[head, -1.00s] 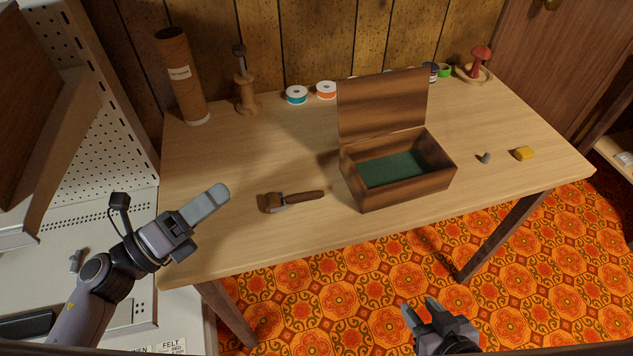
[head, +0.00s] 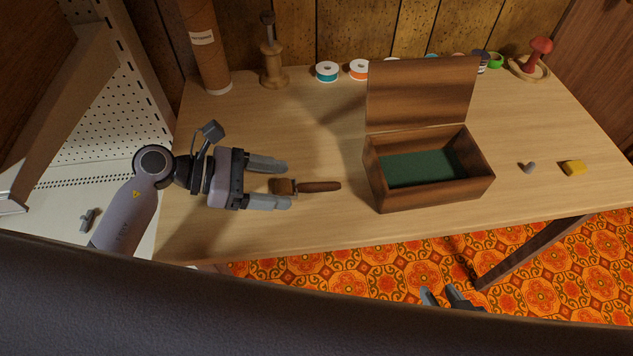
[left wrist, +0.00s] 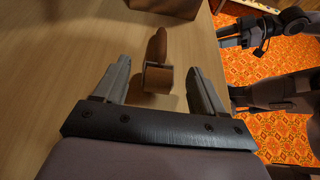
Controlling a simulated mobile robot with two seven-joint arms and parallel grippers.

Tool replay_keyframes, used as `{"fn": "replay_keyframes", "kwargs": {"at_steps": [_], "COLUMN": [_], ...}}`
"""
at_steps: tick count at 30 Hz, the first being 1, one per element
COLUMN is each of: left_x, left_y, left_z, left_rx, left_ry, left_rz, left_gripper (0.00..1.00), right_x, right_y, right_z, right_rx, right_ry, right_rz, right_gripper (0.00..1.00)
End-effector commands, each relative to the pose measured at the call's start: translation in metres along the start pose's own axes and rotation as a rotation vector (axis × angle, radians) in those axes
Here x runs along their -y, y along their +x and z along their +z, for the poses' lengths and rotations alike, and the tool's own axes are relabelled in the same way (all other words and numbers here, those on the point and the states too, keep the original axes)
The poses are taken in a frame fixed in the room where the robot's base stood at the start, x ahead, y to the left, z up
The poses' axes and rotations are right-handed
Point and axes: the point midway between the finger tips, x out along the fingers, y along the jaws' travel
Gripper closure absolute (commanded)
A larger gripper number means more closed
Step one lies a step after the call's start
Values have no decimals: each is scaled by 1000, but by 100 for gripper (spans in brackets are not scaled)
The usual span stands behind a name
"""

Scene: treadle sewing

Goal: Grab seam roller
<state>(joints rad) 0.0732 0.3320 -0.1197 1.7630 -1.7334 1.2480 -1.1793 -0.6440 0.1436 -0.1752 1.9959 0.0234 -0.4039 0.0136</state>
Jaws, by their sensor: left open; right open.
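The seam roller (head: 318,186) lies on the wooden table, its brown handle pointing right toward the open box and its roller head at the left. My left gripper (head: 290,184) is open, with its two fingers on either side of the roller head in the head view. In the left wrist view the seam roller (left wrist: 157,62) lies between and ahead of the open fingers (left wrist: 160,80), its handle pointing away. My right gripper (head: 445,297) is open and empty, low in front of the table and partly hidden.
An open wooden box (head: 430,195) with a green lining stands right of the roller. A grey thimble-like piece (head: 528,167) and a yellow block (head: 572,168) lie further right. A cardboard tube (head: 205,50), wooden spindle (head: 273,60) and several spools line the back. The table's front is clear.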

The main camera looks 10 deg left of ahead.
Motion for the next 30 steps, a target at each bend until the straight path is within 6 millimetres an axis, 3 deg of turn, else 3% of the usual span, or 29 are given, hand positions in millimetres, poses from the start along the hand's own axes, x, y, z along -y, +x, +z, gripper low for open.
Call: {"fn": "replay_keyframes", "kwargs": {"at_steps": [6,14,19,30], "left_x": [0,0,0,-1], "left_y": [21,23,22,21], "left_z": [0,0,0,3], "left_rx": [1,0,1,1], "left_ry": [-1,0,-1,0], "left_rz": [0,0,0,1], "left_gripper": [30,30,85,87], "right_x": [-2,-4,-4,-3], "right_y": [0,0,0,-2], "right_z": [2,3,2,-1], "right_rx": [4,6,6,2], "right_ry": [4,3,0,-5], "right_rz": [7,10,10,6], "right_gripper": [57,57,57,57]}}
